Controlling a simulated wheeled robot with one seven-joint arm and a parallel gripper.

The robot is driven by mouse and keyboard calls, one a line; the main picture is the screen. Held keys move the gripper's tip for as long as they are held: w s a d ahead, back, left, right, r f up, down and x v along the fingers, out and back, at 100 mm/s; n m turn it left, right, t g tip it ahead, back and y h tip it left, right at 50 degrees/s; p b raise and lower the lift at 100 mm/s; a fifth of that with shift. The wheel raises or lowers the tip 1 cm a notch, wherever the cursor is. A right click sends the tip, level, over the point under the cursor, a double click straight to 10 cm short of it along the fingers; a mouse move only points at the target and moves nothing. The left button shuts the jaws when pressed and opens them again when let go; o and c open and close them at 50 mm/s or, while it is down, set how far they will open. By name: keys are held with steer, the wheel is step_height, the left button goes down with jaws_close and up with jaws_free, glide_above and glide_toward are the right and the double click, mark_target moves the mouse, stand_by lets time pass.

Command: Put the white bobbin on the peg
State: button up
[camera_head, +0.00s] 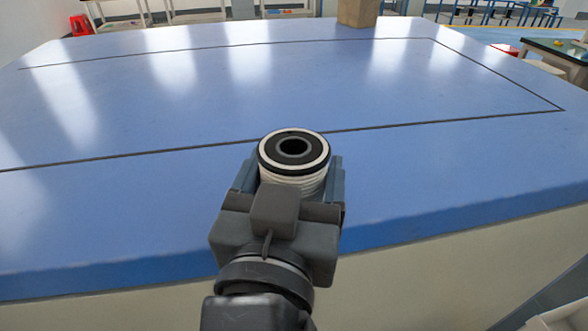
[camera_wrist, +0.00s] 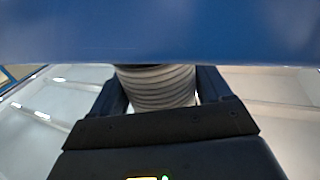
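The white bobbin (camera_head: 294,168) is a ribbed cylinder with a black top ring and a dark centre hole. My gripper (camera_head: 291,178) has one finger on each side of it and is shut on it. The bobbin stands roughly upright in the grip, at the near edge of the blue table. In the wrist view the bobbin's ribbed side (camera_wrist: 157,86) shows between the two fingers (camera_wrist: 160,88). Its upper end is cut off there by the blue surface. No peg can be made out in either view.
The blue table (camera_head: 420,170) is wide and mostly bare, with dark lines on its top. A brown block (camera_head: 358,12) stands at its far edge. A red stool (camera_head: 80,25) and several benches are beyond the table, and a dark-topped table (camera_head: 560,52) is at the right.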

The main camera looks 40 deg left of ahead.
steer(key=o, duration=0.4)
steer(key=shift+s, duration=0.1)
